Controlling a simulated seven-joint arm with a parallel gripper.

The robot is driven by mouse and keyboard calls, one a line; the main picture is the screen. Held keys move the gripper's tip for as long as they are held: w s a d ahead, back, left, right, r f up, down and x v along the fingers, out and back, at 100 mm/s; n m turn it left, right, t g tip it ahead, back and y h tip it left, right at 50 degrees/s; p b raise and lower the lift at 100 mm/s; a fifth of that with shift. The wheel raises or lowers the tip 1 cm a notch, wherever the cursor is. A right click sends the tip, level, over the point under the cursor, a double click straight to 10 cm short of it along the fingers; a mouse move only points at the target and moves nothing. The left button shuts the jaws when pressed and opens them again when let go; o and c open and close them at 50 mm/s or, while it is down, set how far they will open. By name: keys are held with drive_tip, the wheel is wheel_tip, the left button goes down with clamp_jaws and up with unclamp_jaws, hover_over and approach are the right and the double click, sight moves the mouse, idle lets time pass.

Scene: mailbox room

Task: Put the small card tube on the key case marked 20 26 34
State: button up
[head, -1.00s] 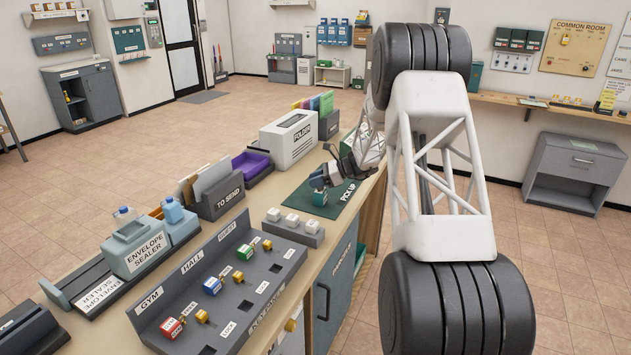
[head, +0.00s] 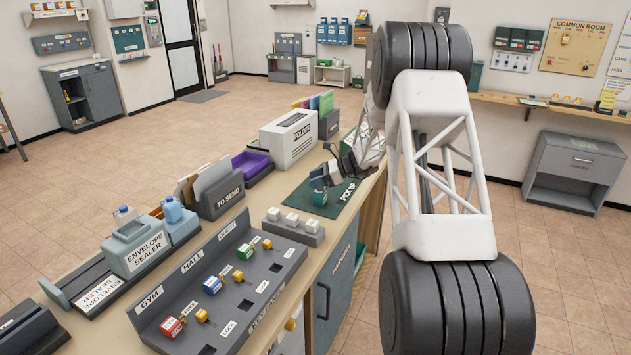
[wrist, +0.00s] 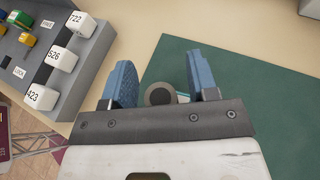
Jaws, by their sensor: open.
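My gripper (head: 318,180) is over the green pick-up mat (head: 341,205) in the head view. In the wrist view my gripper (wrist: 158,66) has its two blue fingers apart. A round grey piece with a darker centre (wrist: 160,94) shows between them, clear of both fingers in the picture; it may be the end of the small card tube, but I cannot be sure. A teal block (head: 319,198) stands on the mat right below my gripper, and its side shows no readable marking. I cannot read 20 26 34 on anything.
A grey holder (head: 293,232) with three white numbered blocks stands beside the mat; it also shows in the wrist view (wrist: 84,75). A grey key panel (head: 222,290) lies nearer. The mat's right part is bare.

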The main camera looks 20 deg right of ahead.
drive_tip(key=v, duration=1.2)
idle(0.5)
drive_tip(key=s+a+r+n+g+h, duration=0.25)
drive_tip(key=s+a+r+n, duration=0.35)
drive_tip(key=s+a, duration=0.5)
drive_tip(key=s+a+r+n+g+h, duration=0.1)
drive_tip(key=s+a+r+n+h, duration=0.25)
drive_tip(key=s+a+r, duration=0.75)
drive_tip(key=s+a+f+n+t+h, duration=0.1)
drive_tip(key=s+n, duration=0.5)
drive_tip(key=s, duration=1.2)
drive_tip(key=s+a+f+n+t+h, duration=0.1)
drive_tip(key=s+n+h, duration=0.5)
drive_tip(key=s, duration=1.2)
drive_tip(key=shift+a+f, duration=0.75)
drive_tip(key=shift+a, duration=0.35)
